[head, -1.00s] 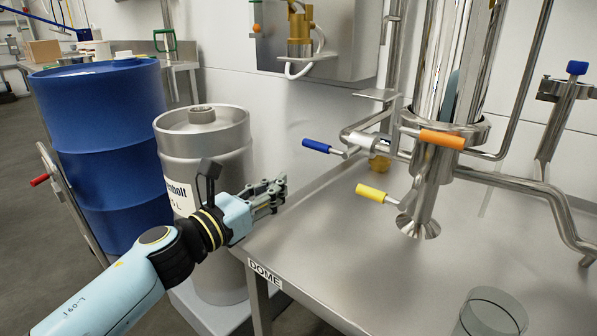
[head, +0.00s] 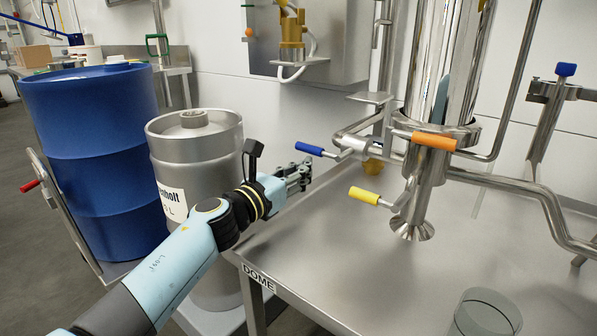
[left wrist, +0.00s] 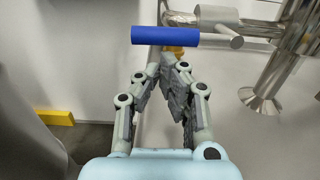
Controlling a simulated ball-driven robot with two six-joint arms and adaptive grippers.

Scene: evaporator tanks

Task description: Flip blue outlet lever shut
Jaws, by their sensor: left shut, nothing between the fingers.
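The blue outlet lever (head: 309,149) sticks out to the left from a steel valve (head: 354,145) on the pipework, above the steel table. In the left wrist view its blue grip (left wrist: 165,35) lies level across the picture, just beyond the fingertips. My left gripper (head: 305,172) is shut and empty, just below and in front of the blue lever in the head view. In the left wrist view its fingertips (left wrist: 170,62) meet close under the grip; I cannot tell whether they touch it. My right gripper is not in view.
A yellow lever (head: 365,195) and an orange lever (head: 434,140) are on the same pipework. A clear glass vessel (head: 484,316) stands on the steel table (head: 340,260). A steel keg (head: 190,150) and a blue drum (head: 85,150) stand to the left.

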